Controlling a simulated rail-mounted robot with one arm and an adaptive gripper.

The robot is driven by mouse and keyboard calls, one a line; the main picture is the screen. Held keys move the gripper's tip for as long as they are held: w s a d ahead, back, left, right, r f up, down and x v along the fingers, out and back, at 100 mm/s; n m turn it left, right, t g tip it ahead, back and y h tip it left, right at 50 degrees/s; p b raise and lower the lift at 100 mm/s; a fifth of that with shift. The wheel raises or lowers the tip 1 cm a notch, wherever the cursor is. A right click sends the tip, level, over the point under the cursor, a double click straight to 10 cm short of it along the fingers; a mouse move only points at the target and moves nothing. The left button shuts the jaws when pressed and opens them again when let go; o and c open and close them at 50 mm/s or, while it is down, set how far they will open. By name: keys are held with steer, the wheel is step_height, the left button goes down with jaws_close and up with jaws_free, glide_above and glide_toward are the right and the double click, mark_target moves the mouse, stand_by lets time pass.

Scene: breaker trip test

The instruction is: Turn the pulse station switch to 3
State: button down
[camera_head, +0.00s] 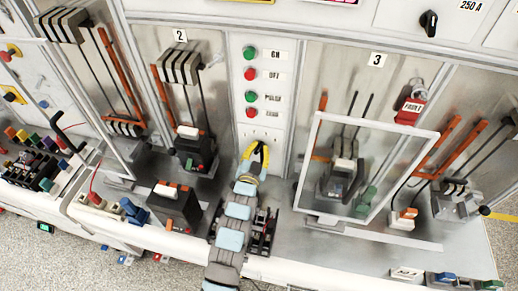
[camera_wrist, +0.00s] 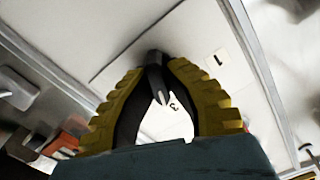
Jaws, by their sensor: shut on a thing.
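My gripper has yellow ribbed fingers with dark inner sides. In the wrist view (camera_wrist: 154,68) the fingertips close on a black switch knob (camera_wrist: 155,58) on a pale panel. A "1" label (camera_wrist: 218,60) is to the knob's right, and a "3" (camera_wrist: 173,106) shows between the fingers, below it. A pale pointed mark near the knob's lower end lies close to the 3; its exact setting is unclear. In the head view my gripper (camera_head: 256,153) is at the bottom of the centre button panel (camera_head: 262,138) and hides the knob.
Green and red buttons (camera_head: 250,75) run up the panel above my gripper. An open clear-windowed door (camera_head: 367,118) stands to the right, before bay 3. Breaker units (camera_head: 176,205) stand on the ledge to the left. A red tag (camera_head: 411,107) hangs at right.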

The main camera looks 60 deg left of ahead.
steer(key=shift+f+n, duration=0.15)
steer(key=shift+n, duration=0.25)
steer(key=c, duration=1.1)
jaws_free()
steer(key=shift+v, duration=5.95)
